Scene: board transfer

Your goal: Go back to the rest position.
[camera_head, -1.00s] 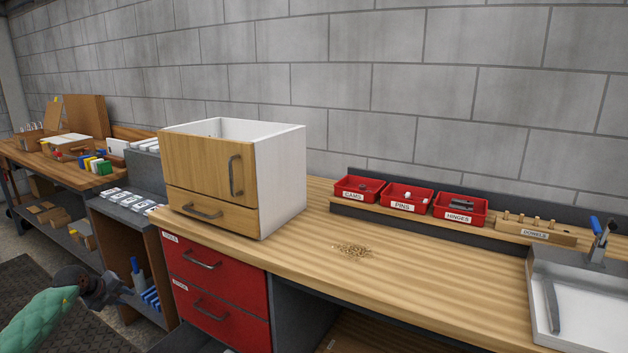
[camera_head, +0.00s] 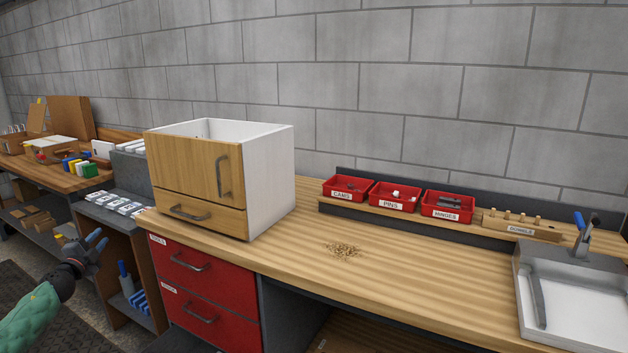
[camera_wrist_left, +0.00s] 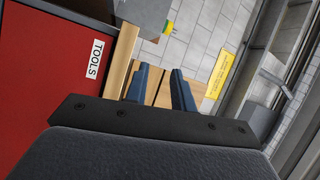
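My left gripper (camera_head: 95,244) is at the lower left of the head view, in front of the shelf unit left of the red drawers. In the left wrist view its two dark blue fingers (camera_wrist_left: 161,88) stand apart with nothing between them. It touches nothing that I can see. My right gripper is not in any view. A small cabinet (camera_head: 270,178) with a wooden door and a wooden drawer front stands on the workbench (camera_head: 420,285), both fronts closed.
Red drawers (camera_head: 205,290) sit under the bench, labelled TOOLS in the left wrist view (camera_wrist_left: 50,65). Red bins (camera_head: 395,197) stand on a rear ledge. A small brown pile (camera_head: 344,250) lies on the bench. A metal tray (camera_head: 575,310) is at the right.

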